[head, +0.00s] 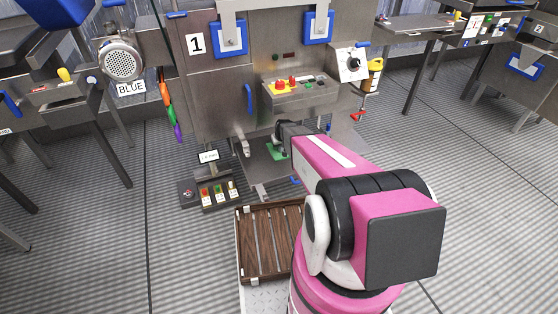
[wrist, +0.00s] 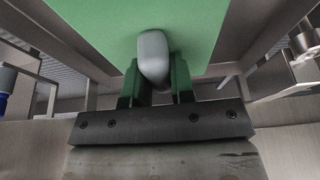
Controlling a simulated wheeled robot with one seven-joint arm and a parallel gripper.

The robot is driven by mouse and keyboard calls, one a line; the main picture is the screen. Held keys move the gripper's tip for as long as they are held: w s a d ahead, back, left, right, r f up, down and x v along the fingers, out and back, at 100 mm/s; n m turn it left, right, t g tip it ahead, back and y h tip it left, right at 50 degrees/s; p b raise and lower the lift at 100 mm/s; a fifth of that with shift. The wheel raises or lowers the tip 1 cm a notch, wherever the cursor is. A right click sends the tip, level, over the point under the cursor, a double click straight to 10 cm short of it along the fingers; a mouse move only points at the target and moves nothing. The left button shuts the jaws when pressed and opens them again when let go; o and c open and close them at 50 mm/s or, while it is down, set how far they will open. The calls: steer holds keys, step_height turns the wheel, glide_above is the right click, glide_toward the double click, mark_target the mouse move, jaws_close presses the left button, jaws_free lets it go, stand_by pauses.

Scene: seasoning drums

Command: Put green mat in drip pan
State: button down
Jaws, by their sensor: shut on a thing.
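The green mat (wrist: 95,25) fills the top middle of the wrist view as a flat green sheet. My gripper (wrist: 152,85) is shut on a grey rounded tab at the mat's near edge, with its green fingers on either side. In the head view a small part of the green mat (head: 277,151) shows at the end of my arm, low under the machine marked 1. My arm hides most of the gripper there. A flat grey surface (head: 257,174) lies below the mat under the machine; I cannot tell whether it is the drip pan, or whether the mat touches it.
A slatted brown wooden tray (head: 262,268) lies in front of my base. A small stand with coloured switches (head: 219,193) is left of the mat. Machine legs (head: 244,146) stand close by. Metal frame bars (wrist: 275,35) flank the mat in the wrist view.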

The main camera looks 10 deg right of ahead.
mark_target(282, 149)
step_height(282, 149, down, 9)
steer(key=shift+f, duration=0.15)
stand_by(0.4)
steer(key=shift+f, duration=0.15)
steer(key=c, duration=1)
jaws_free()
steer(key=v, duration=1.2)
steer(key=shift+s+r, duration=0.25)
steer(key=shift+r, duration=0.05)
steer(key=s+r+g, duration=0.1)
steer(key=s+r, duration=0.6)
steer(key=s, duration=0.1)
steer(key=s+a+r+m+g, duration=0.1)
steer(key=s+r, duration=0.6)
steer(key=s, duration=0.1)
steer(key=s+r+m+g, duration=0.1)
steer(key=s+r, duration=0.6)
steer(key=s, duration=0.1)
steer(key=shift+a+r+g+h, duration=0.1)
steer(key=shift+a+g+h, duration=0.1)
steer(key=shift+g+h, duration=0.2)
